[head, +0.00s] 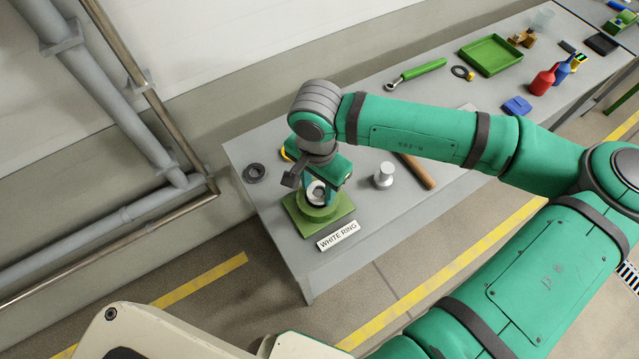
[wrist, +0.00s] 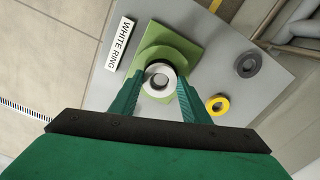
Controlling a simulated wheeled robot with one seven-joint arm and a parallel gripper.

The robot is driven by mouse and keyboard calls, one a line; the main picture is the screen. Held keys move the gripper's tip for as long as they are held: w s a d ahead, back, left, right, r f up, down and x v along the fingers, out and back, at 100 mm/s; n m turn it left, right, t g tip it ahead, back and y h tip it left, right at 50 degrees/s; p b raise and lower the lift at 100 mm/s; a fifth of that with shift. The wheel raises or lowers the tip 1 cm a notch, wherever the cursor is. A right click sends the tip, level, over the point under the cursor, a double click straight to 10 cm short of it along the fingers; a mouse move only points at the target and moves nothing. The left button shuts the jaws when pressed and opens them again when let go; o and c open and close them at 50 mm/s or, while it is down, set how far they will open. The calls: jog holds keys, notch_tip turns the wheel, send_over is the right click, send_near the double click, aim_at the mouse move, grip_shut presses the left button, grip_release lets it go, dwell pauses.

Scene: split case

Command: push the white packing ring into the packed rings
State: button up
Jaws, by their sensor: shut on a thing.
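The white packing ring (wrist: 152,83) is between the two green fingers of my gripper (wrist: 160,77) in the wrist view. It also shows in the head view (head: 314,194), low under my gripper (head: 319,189). My gripper is shut on it, over the round green housing (head: 317,213) with its square base (head: 344,210). The housing also shows in the wrist view (wrist: 161,52). I cannot tell whether the ring touches the housing. The packed rings cannot be made out; the white ring and my fingers cover the housing's middle.
A "WHITE RING" label (head: 338,236) lies before the housing. A dark ring (head: 254,173) and a yellow ring (wrist: 217,104) lie beside it. A silver flanged piece (head: 384,176) and a brown rod (head: 417,172) are to the right. A green tray (head: 490,56) stands farther back.

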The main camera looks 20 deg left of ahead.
jog(key=shift+s+a+f, duration=0.1)
jog(key=shift+a+f, duration=0.1)
jog(key=shift+f, duration=0.1)
jog(key=shift+d+f, duration=0.1)
jog(key=shift+f, duration=0.4)
jog(key=o, duration=1.1)
notch_tip(320, 180, up, 11)
jog(key=shift+f, duration=0.1)
